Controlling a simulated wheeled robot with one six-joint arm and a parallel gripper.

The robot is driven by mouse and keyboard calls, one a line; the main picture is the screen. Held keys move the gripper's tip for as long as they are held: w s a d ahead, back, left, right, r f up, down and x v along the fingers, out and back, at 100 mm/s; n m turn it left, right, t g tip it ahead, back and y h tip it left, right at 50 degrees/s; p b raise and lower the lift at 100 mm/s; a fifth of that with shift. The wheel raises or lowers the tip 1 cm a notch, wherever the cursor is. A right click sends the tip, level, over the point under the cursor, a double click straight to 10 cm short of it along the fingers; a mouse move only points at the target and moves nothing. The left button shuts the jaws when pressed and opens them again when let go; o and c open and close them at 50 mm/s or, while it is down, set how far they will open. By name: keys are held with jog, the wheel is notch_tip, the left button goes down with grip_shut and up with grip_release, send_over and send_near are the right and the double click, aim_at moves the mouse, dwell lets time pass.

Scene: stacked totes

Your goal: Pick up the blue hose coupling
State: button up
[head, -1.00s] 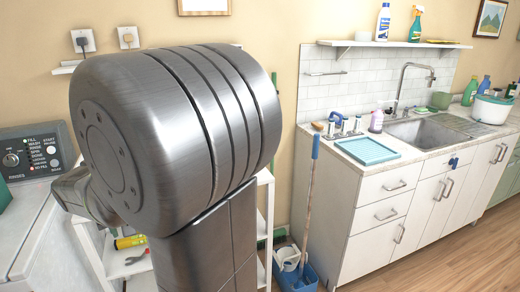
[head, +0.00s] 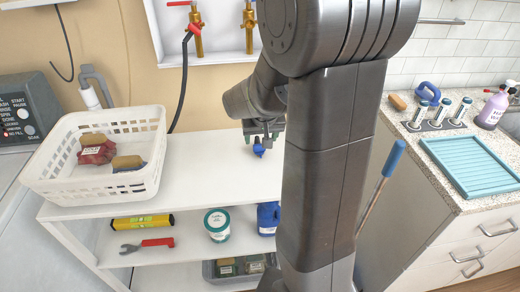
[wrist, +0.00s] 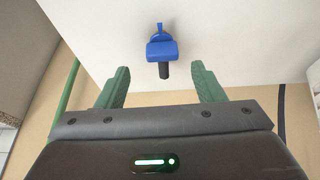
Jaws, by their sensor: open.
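The blue hose coupling (head: 258,151) stands on the white top shelf, with part of its upper end overlapped by my gripper in the head view. In the wrist view the coupling (wrist: 162,50) shows a blue body, a small blue loop and a dark stub, roughly centred between the fingers. My gripper (head: 264,131) is at the coupling, above the shelf. Its two green fingers (wrist: 160,82) are apart, one to each side of the coupling's line, with nothing between them gripped. I cannot tell how deep the fingers reach around it.
A white basket (head: 95,185) with red and blue packets stands on the left of the shelf top (head: 205,175). Brass taps (head: 196,38) are on the wall behind.

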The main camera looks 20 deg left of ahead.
aim_at(259, 145)
jog(key=shift+s+x, duration=0.15)
jog(key=shift+x, duration=1.15)
jog(key=shift+s+x, duration=0.2)
jog(key=shift+x, duration=1.05)
jog(key=shift+f, duration=0.15)
jog(key=c, duration=1.1)
notch_tip(259, 145, up, 10)
jog(key=shift+r, duration=0.1)
